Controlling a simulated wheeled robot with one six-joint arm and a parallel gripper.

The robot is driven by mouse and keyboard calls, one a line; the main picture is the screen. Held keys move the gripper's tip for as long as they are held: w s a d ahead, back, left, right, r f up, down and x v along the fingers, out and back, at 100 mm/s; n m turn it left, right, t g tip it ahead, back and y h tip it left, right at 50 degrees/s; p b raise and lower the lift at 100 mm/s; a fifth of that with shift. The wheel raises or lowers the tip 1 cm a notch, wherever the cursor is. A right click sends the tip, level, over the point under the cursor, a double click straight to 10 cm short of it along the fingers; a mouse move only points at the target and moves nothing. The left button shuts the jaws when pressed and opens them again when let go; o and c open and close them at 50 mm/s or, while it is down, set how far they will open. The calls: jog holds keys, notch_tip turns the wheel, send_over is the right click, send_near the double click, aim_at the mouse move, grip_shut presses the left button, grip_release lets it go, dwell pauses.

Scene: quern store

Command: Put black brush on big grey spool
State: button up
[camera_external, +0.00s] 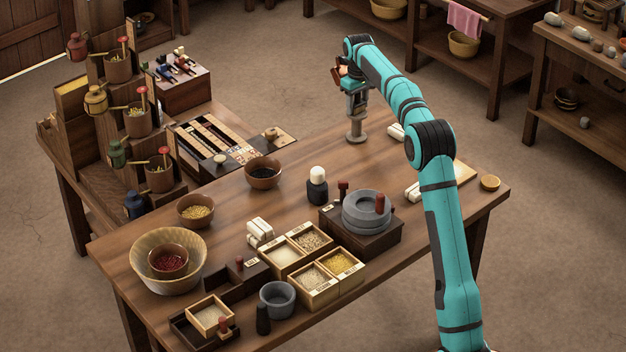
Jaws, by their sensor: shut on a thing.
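My gripper (355,108) points down over the far side of the table. It is shut on a small dark thing, which I take for the black brush; the fingers hide most of it, so its shape is unclear.
A grey quern (366,210) on a dark block, a black bottle with a white top (317,190) and a dark bowl (263,174) stand nearer.

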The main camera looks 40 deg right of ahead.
jog(key=o, duration=1)
jog(key=shift+f, duration=0.15)
jog(key=shift+c, duration=0.2)
notch_tip(320, 180, up, 12)
jog(key=shift+f, duration=0.1)
jog(key=shift+r, duration=0.25)
